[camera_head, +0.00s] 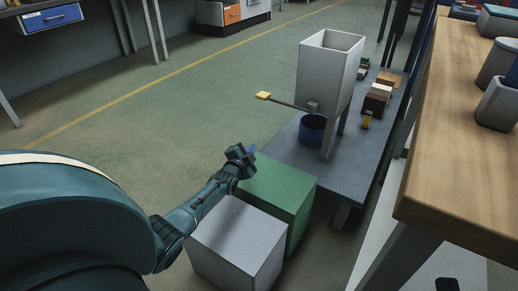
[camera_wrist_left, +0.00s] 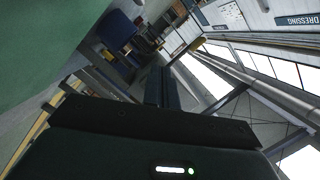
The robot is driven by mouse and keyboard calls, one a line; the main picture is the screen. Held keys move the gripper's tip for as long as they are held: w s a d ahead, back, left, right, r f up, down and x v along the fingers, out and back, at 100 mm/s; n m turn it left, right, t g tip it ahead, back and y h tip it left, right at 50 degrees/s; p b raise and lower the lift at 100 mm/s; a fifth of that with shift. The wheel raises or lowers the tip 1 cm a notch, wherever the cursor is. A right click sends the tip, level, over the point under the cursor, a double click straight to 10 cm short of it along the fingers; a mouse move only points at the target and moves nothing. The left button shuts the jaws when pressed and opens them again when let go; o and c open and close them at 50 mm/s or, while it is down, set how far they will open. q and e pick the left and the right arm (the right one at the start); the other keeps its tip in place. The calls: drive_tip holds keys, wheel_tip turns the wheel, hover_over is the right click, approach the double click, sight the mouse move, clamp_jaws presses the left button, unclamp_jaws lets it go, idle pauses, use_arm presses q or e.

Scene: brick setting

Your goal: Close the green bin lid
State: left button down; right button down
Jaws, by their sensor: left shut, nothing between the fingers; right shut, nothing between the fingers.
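The green bin (camera_head: 299,219) stands on the floor at the middle of the head view. Its green lid (camera_head: 277,184) looks flat across the top; I see no opening, but cannot tell whether a small gap is left. My left gripper (camera_head: 248,151) is shut and empty at the lid's far left corner; I cannot tell whether it touches. In the left wrist view the shut fingers (camera_wrist_left: 161,86) point away from the camera, and a large green surface (camera_wrist_left: 40,45), probably the bin, fills the upper left. My right gripper is not in view.
A light grey box (camera_head: 235,240) stands against the bin's near side. Behind it is a low grey table (camera_head: 285,155) with a grey hopper (camera_head: 325,75), a blue cup (camera_head: 311,130) and several small blocks. A wooden workbench (camera_head: 450,150) stands on the right. Floor at left is clear.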

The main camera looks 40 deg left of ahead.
use_arm(q)
drive_tip(key=r+p+v, duration=0.1)
drive_tip(key=p+v, duration=0.4)
drive_tip(key=v, duration=0.5)
drive_tip(key=shift+a+p, duration=0.2)
drive_tip(key=shift+p, duration=0.1)
use_arm(e)
drive_tip(key=shift+s+d+r+n+g+h, duration=0.1)
drive_tip(key=shift+d+n+g+h, duration=0.35)
drive_tip(key=shift+d+h, duration=0.3)
